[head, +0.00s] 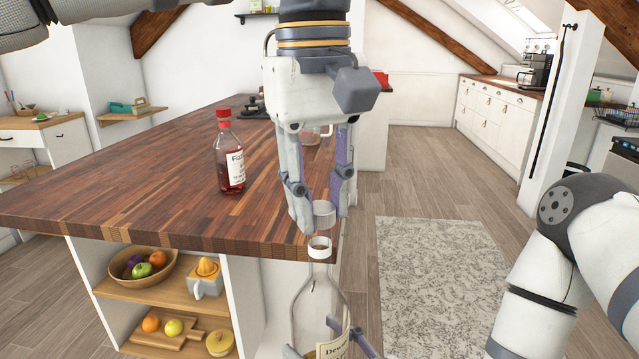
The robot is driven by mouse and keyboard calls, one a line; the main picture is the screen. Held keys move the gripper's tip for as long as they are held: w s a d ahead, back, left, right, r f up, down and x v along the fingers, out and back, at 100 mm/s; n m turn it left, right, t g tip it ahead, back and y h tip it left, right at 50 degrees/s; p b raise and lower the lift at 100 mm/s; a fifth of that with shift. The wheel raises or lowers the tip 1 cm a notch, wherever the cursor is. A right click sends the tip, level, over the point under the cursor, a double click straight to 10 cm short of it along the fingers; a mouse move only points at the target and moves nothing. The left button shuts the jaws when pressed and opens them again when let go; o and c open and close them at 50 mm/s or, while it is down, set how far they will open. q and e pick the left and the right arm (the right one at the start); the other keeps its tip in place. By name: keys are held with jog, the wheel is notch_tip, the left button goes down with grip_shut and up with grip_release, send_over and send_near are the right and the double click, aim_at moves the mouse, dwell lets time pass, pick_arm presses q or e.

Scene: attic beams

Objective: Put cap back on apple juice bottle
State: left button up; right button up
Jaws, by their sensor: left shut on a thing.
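A clear glass bottle (318,303) with a white-ringed neck stands upright in front of the counter's near right corner. Its cream label is partly cut off by the lower edge, with amber liquid low down. My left gripper (320,208) comes down from above and is shut on a small pale cap (323,213). The cap appears just above the bottle mouth, with a small gap in the picture; exact alignment is hard to tell. My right gripper (328,350) has its fingers on both sides of the bottle low down and holds it; its base is out of frame.
A red-capped bottle (229,160) stands on the wooden counter (130,195) at left, and a glass mug (314,137) is behind my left fingers. Shelves below hold a fruit bowl (170,268) and a juicer (206,278). A rug (440,280) lies at right.

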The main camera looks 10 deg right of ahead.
pick_arm(q)
jog(key=shift+f, duration=0.65)
dwell(0.4)
jog(key=m, duration=0.6)
jog(key=shift+f+m, duration=0.1)
jog(key=shift+m, duration=0.2)
jog(key=m, duration=0.6)
jog(key=shift+m, duration=0.3)
jog(key=o, duration=0.7)
jog(key=shift+r, duration=2.3)
